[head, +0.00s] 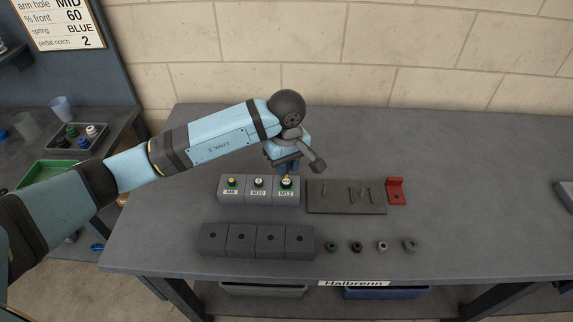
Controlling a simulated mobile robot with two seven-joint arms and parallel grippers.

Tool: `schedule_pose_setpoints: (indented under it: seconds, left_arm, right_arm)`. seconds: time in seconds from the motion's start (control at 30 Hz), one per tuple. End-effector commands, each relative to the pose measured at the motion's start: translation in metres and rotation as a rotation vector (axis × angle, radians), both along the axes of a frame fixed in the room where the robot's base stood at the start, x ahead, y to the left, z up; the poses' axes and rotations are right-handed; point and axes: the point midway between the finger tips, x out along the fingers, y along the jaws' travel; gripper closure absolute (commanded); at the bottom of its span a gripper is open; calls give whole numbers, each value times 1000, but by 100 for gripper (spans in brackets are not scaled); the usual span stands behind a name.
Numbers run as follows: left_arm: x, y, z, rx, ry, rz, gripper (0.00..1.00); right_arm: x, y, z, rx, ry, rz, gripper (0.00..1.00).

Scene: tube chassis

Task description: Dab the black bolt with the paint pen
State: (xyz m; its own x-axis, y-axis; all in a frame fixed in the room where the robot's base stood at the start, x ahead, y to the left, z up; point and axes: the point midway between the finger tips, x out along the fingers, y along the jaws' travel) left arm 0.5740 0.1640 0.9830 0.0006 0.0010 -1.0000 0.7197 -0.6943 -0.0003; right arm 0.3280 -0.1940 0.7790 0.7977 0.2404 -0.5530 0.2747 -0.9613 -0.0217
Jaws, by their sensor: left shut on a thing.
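Three grey blocks in a row are labelled M8 (231,191), M10 (258,191) and M12 (286,193). I cannot tell whether the pen's tip touches the fitting. My right gripper is out of view.
A brown-grey board (345,200) with several thin pins lies right of the blocks, beside a red bracket (397,191). Several dark blocks (257,240) with holes stand in front.

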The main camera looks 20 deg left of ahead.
Motion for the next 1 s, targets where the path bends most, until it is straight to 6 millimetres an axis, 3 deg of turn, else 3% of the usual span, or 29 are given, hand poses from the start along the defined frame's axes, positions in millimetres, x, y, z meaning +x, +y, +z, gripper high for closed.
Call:
schedule_pose_setpoints:
  seconds: [1.0]
  left_arm:
    - [0,0,-15,-1,1,1,100]
  right_arm:
    - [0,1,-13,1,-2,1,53]
